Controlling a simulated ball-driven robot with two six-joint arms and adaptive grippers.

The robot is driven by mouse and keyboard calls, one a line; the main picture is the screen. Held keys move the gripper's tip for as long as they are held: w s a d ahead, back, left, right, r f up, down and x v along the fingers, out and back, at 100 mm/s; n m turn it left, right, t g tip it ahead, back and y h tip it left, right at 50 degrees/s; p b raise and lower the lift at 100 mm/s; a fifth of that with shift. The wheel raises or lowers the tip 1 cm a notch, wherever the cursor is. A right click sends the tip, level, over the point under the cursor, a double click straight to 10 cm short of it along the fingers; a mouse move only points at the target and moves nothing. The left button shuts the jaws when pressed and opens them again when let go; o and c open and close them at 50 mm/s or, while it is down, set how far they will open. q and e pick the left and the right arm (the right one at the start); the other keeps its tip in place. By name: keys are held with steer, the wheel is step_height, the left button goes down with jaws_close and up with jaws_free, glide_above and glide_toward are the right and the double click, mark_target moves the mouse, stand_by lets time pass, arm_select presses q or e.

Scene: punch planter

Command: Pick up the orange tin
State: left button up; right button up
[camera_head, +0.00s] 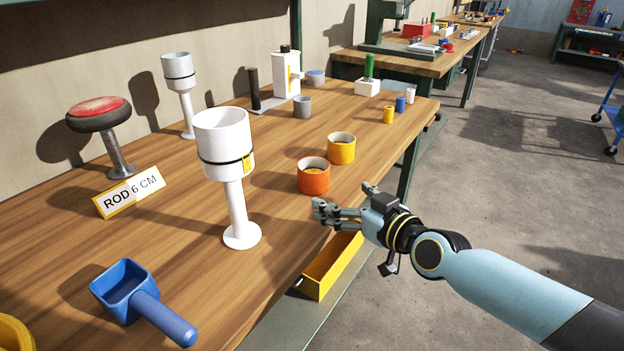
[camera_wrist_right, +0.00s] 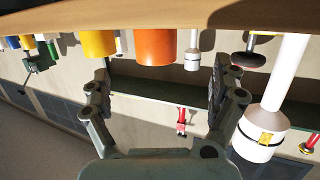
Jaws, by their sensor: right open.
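The orange tin (camera_head: 313,178) stands upright on the wooden workbench (camera_head: 290,245), near its right edge. My right gripper (camera_head: 343,200) is open and empty just right of the tin, apart from it and over the bench edge. In the right wrist view, which is upside down, the orange tin (camera_wrist_right: 155,47) shows ahead, between the two spread fingers (camera_wrist_right: 163,82). My left gripper is in neither view.
A yellow tin (camera_head: 341,152) stands close behind the orange one. A white cup on a stem (camera_head: 236,190) stands left of it. A blue scoop (camera_head: 142,302) lies at the front. A yellow tray (camera_head: 333,266) sits below the bench edge.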

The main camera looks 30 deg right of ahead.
mark_target(322, 183)
steer(key=b+x, duration=0.1)
steer(key=x, duration=0.4)
steer(key=shift+b, duration=0.35)
steer(key=x, duration=0.2)
steer(key=b+x, duration=0.2)
steer(key=x, duration=0.1)
steer(key=shift+w+d, duration=0.3)
steer(key=shift+d, duration=0.05)
steer(key=c, duration=1.5)
